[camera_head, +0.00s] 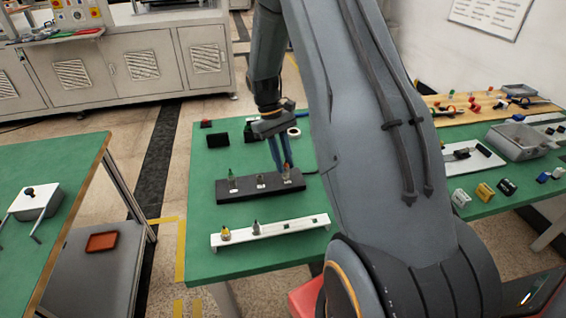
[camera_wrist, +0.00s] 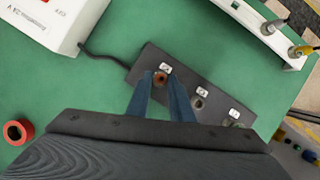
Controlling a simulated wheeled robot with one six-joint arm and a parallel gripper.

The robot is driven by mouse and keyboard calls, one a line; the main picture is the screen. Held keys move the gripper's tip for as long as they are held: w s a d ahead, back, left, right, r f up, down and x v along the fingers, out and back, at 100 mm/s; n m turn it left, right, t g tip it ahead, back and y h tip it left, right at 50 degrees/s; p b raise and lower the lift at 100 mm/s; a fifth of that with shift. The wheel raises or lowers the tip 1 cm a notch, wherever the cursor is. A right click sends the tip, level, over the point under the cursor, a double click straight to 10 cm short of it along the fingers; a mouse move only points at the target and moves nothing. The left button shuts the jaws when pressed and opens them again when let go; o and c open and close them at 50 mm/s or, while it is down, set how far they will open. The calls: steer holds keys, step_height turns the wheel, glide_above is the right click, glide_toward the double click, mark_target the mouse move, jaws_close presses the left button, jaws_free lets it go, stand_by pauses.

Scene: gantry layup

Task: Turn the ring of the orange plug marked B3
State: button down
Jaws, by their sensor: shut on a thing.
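A black block (camera_head: 246,195) lies on the green table with a row of plugs, each beside a small white label. The orange plug (camera_wrist: 160,78) is at the block's end nearest the cable in the wrist view. My gripper (camera_wrist: 163,79) points down at it, its blue fingers shut on it from both sides. In the head view, my gripper (camera_head: 284,166) is over the block's right end. Two other plugs, a grey one (camera_wrist: 198,103) and a greenish one (camera_wrist: 236,124), stand along the block. The label writing is too small to read.
A white rail (camera_head: 270,232) with plugs stands in front of the block. A black cable (camera_wrist: 102,57) runs from the block towards a white box (camera_wrist: 62,18). A red ring (camera_wrist: 18,132) lies on the table. A dark box (camera_head: 217,140) stands behind the block.

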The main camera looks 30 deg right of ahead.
steer(key=m, duration=0.2)
steer(key=m+y, duration=0.1)
steer(key=m, duration=0.1)
steer(key=m+y, duration=0.1)
steer(key=shift+d+m, duration=0.35)
steer(key=shift+m, duration=0.05)
stand_by(0.4)
steer(key=c, duration=1.5)
jaws_free()
steer(key=shift+c, duration=0.2)
steer(key=b+v, duration=0.2)
steer(key=v, duration=0.6)
steer(key=shift+b, duration=0.3)
steer(key=shift+s, duration=0.15)
steer(key=s+a+n+t+h, duration=0.1)
steer(key=s+a+n+t, duration=0.3)
steer(key=s+a, duration=1.2)
steer(key=s+t, duration=0.1)
steer(key=s, duration=0.1)
steer(key=shift+s+a+r, duration=0.25)
steer(key=shift+s+a, duration=0.15)
